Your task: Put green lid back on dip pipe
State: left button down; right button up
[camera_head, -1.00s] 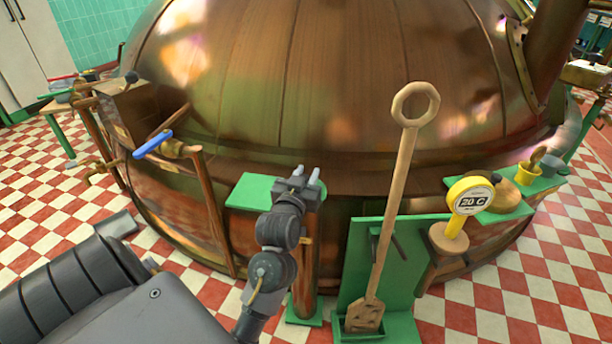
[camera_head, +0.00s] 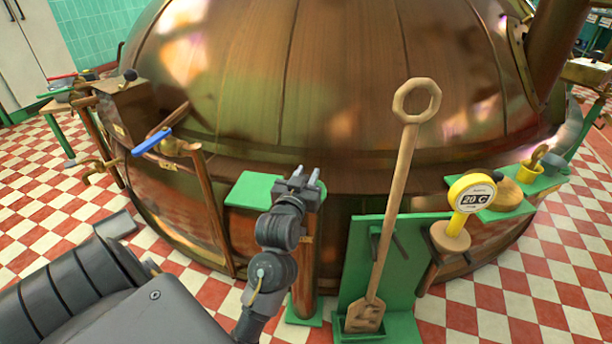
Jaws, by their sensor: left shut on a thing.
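My left gripper (camera_head: 305,176) is shut just above the top end of the upright copper dip pipe (camera_head: 305,255), right of a green plate (camera_head: 250,188) on the kettle's front. The gripper and wrist hide the pipe's top end. The pipe stands on a green foot (camera_head: 303,317). My right gripper is not in view.
The big copper kettle (camera_head: 330,90) stands close behind. A wooden paddle (camera_head: 392,210) leans in a green stand (camera_head: 345,285) to the right. A yellow gauge (camera_head: 468,195) and a small yellow pot (camera_head: 528,171) are farther right. A blue-handled tap (camera_head: 152,141) is left.

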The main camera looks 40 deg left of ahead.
pick_arm(q)
jog(key=shift+f, duration=0.55)
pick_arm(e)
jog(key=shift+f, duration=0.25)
pick_arm(q)
jog(key=c, duration=1)
grip_release()
jog(key=shift+c, duration=0.2)
jog(key=shift+s+d, duration=0.2)
jog(key=shift+s, duration=0.15)
jog(key=p+v, duration=0.1)
jog(key=v, duration=0.9)
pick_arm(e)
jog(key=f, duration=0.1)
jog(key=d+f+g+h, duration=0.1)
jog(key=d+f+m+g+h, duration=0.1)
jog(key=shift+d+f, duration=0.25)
